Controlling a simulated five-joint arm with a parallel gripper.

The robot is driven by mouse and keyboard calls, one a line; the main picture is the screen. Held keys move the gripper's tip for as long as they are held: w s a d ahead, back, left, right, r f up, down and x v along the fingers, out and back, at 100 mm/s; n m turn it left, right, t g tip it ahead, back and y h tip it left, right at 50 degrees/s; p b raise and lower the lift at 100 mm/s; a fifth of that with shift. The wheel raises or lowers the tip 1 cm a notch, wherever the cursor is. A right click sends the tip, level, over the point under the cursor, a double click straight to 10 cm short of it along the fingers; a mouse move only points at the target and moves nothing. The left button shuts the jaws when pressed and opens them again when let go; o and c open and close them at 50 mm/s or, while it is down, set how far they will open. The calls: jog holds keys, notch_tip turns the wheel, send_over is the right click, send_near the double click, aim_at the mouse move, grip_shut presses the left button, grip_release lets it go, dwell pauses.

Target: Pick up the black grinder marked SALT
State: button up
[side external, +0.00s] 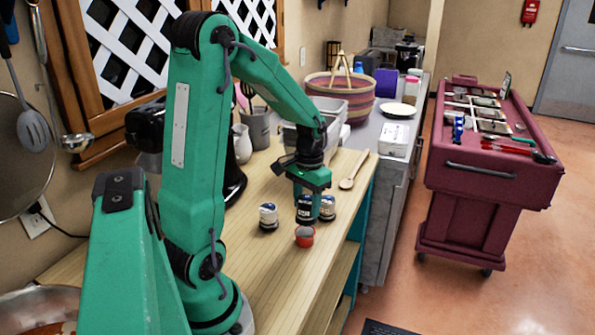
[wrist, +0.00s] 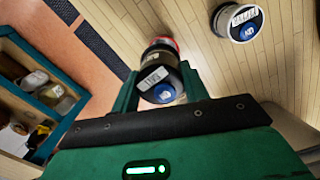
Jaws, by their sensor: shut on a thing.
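My gripper (side external: 305,196) points down over the wooden counter and is shut on a small black grinder (side external: 305,212). In the wrist view the black grinder (wrist: 158,78) sits between the two green fingers, with a blue dot on its near end and a pale label. The label is too small to read surely as SALT. I cannot tell whether the grinder touches the counter. A similar jar with a white label (side external: 268,217) stands to the left, and another (side external: 327,208) stands close on the right. One such jar (wrist: 237,22) shows apart from my gripper in the wrist view.
A small red-orange container (side external: 304,237) stands just in front of the held grinder; it also shows in the wrist view (wrist: 166,43). A wooden spoon (side external: 353,172) lies behind to the right. The counter's front edge is close on the right. Bare wood lies front left.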

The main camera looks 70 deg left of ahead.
jog(key=d+r, duration=0.6)
jog(key=d, duration=0.5)
jog(key=shift+w+d+r, duration=0.15)
jog(key=shift+r, duration=0.15)
